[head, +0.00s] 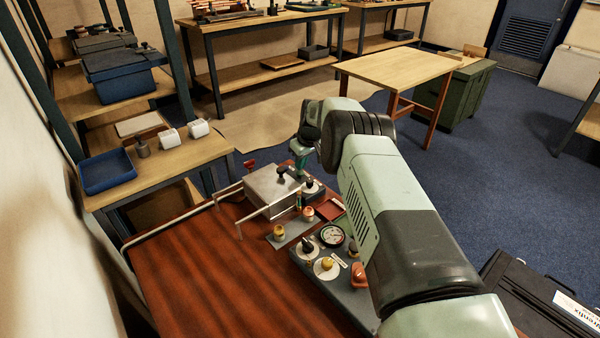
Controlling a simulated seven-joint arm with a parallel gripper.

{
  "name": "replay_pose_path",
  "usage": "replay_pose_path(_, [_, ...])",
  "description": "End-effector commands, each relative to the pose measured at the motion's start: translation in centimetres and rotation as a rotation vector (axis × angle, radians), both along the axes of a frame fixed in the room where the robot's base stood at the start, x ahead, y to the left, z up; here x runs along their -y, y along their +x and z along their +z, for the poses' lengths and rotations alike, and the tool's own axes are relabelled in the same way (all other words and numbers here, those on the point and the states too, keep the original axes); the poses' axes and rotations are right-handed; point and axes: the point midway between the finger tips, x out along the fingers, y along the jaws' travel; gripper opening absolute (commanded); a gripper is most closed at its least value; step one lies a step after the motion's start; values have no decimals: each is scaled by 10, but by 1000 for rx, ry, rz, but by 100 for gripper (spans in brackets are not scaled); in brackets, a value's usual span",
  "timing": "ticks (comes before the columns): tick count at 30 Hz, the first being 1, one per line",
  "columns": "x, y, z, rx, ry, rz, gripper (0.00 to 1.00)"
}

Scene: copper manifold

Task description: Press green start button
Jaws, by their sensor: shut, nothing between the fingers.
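No green start button can be made out clearly; my arm covers part of the bench behind and to the right of the panel. A small greenish upright piece (299,201) stands at the right side of the metal box, too small to identify. My gripper (299,175) points down beside the back right corner of the box, shut and empty. Its fingertips are small here, and I cannot tell whether they touch anything. The dark control panel (313,276) carries a yellow knob (326,264), a black knob (306,244), a round gauge (332,235) and an orange-red button (358,276).
The grey metal box (272,188) with rod handles and a black top knob stands near my gripper. A small grey plate (290,230) bears two capped fittings. A red block (329,209) lies close by. The left of the red-brown bench (190,275) is clear.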

Motion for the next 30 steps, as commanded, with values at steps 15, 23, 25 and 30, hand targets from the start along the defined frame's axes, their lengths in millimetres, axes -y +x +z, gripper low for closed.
replay_pose_path(15, [0,0,-9,0,0,0,0])
replay_pose_path(23, [0,0,-14,0,0,0,0])
replay_pose_path(25, [0,0,-15,0,0,0,0])
replay_pose_path(30, [0,0,-18,0,0,0,0])
